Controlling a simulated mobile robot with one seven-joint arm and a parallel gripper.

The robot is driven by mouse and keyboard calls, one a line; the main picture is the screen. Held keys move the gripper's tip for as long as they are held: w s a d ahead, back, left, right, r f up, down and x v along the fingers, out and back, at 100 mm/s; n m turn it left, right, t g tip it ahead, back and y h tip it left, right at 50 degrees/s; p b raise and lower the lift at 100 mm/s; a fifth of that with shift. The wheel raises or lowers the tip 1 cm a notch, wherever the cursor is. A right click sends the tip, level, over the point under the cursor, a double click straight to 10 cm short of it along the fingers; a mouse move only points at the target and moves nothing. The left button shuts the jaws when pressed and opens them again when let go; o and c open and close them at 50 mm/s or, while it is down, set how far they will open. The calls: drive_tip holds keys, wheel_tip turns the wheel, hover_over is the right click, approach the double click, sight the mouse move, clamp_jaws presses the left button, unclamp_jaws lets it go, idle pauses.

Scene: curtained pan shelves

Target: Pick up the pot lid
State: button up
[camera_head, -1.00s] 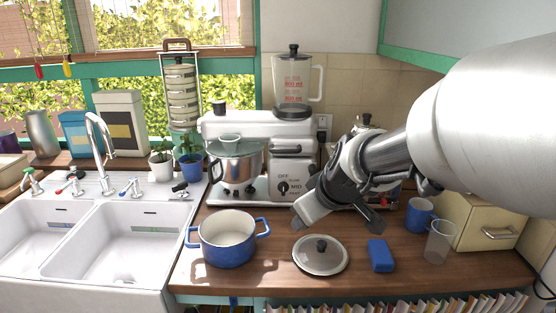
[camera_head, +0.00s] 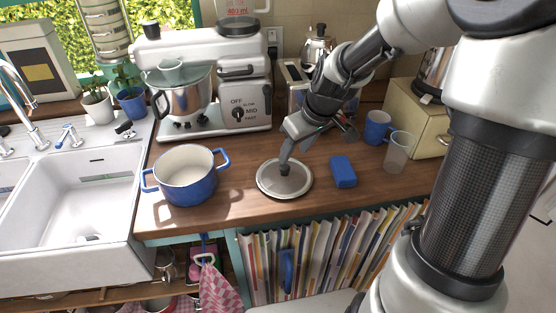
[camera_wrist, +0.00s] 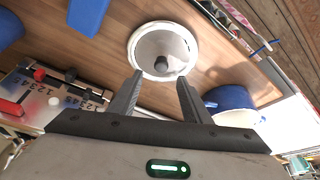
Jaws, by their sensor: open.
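The pot lid (camera_head: 273,186) lies flat on the wooden counter, a round grey lid with a pale rim and dark knob. It also shows in the wrist view (camera_wrist: 145,48), with its knob (camera_wrist: 161,64) just beyond and between my fingertips. My gripper (camera_head: 318,146) is open and empty, with its fingers spread. In the head view, one finger overlaps the lid's knob; the other is to the right over the counter. Whether a finger touches the lid cannot be told. The fingers also show in the wrist view (camera_wrist: 160,80).
A blue pot (camera_head: 190,191) stands left of the lid, and a blue block (camera_head: 342,172) lies right of it. A blue mug (camera_head: 376,127) and clear cup (camera_head: 397,153) are farther right. A stand mixer (camera_head: 190,100) is behind. The sink (camera_head: 95,195) is left.

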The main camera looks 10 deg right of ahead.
sight(285, 167)
drive_tip(key=x, duration=0.8)
drive_tip(key=shift+a+f+b, duration=0.15)
drive_tip(key=shift+b, duration=0.25)
clamp_jaws()
